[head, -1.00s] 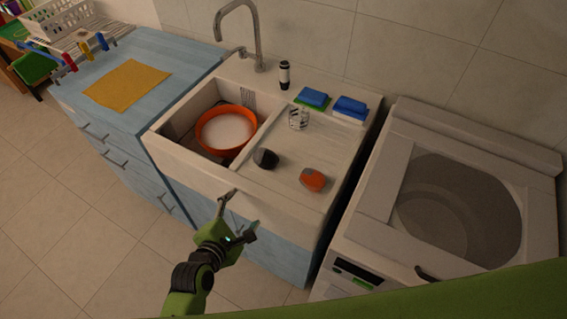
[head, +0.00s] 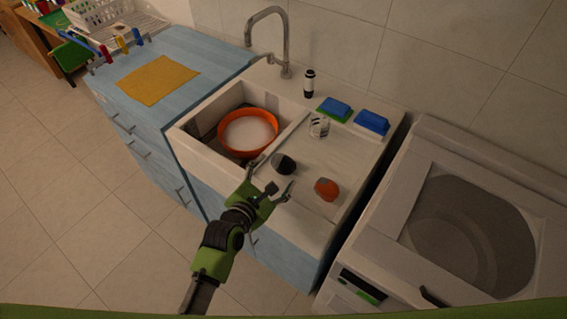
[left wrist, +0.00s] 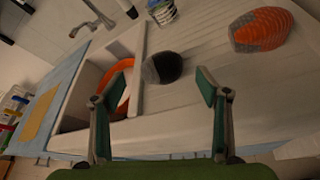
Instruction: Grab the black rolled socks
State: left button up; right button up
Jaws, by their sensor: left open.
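The black rolled socks (head: 284,164), dark with a grey patch, lie on the sink's drainboard just right of the basin divider. My left gripper (head: 271,177) is open and empty at the front of the sink, its fingers spread just short of the socks. In the left wrist view the socks (left wrist: 162,68) show beyond and between the two fingertips (left wrist: 164,86), apart from them. My right gripper does not show.
An orange-red rolled pair (head: 327,189) lies to the right on the drainboard. A glass (head: 319,127), a dark bottle (head: 309,83) and blue sponges (head: 371,122) stand behind. An orange basin (head: 226,145) with whitish contents sits in the sink at left. A washing machine (head: 393,205) stands at right.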

aim_at(283, 167)
pick_arm(q)
jog(key=shift+d+p+x, duration=0.25)
jog(key=shift+p+x, duration=0.45)
jog(key=shift+x, duration=1.9)
jog(key=shift+s+f, duration=0.1)
jog(key=shift+s, duration=0.1)
jog(key=c, duration=1.2)
